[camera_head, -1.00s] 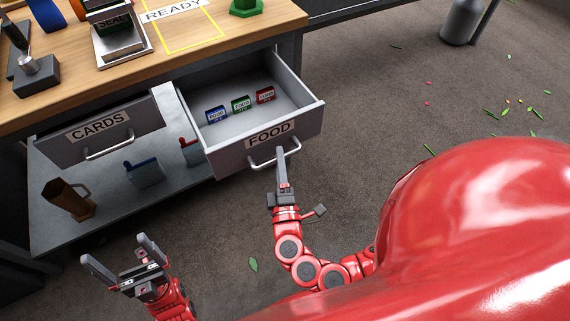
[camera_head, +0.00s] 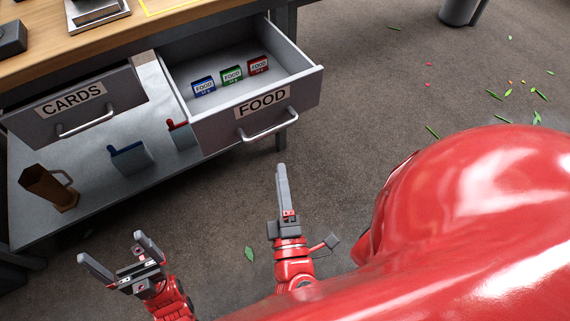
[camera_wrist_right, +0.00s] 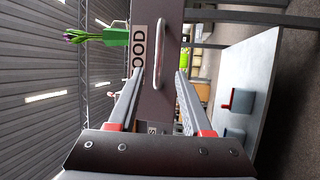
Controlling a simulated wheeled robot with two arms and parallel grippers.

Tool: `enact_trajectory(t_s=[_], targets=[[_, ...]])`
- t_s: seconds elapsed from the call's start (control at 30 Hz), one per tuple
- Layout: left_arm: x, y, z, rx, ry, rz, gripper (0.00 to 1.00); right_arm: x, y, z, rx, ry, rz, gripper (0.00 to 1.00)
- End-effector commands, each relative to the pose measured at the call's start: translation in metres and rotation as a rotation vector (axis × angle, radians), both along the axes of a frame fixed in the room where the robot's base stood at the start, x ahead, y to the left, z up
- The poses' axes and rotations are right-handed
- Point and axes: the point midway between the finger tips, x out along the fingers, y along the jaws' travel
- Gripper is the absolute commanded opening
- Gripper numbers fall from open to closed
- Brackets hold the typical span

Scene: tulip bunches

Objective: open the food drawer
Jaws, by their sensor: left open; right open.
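The food drawer (camera_head: 222,128) is pulled out of the workbench, with a "FOOD" label (camera_head: 263,103) and a bar handle (camera_head: 268,127) on its front. Blue (camera_head: 204,86), green (camera_head: 232,76) and red (camera_head: 258,66) food cards stand inside it. My right gripper (camera_head: 281,170) is open and empty, below and apart from the handle. In the right wrist view, the handle (camera_wrist_right: 160,68) shows ahead of the open fingers (camera_wrist_right: 160,85). My left gripper (camera_head: 117,248) is open and empty at the lower left, over the floor.
A grey bin (camera_head: 458,10) stands at the far right. Leaf scraps litter the floor.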

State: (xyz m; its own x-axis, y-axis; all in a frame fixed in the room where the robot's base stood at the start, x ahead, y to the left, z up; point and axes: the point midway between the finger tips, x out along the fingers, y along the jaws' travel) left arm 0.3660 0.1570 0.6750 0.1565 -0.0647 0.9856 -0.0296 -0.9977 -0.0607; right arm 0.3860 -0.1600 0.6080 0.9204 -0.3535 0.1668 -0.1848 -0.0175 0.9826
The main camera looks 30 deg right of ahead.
Motion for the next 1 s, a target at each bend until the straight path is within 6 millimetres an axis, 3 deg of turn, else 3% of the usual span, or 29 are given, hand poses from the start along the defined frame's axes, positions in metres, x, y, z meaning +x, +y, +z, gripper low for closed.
enact_trajectory(t_s=[0.27,0.6,1.0], targets=[[-0.002,0.000,-0.008,0.012,-0.009,0.001,1.00,-0.019,0.008,-0.006,-0.010,0.004,0.005,0.50],[-0.001,0.000,-0.002,0.005,-0.004,0.001,1.00,-0.042,0.016,-0.008,-0.008,0.003,0.000,0.50],[-0.001,0.000,-0.002,0.004,-0.003,0.000,1.00,-0.046,0.017,-0.008,-0.010,-0.001,0.001,0.50]])
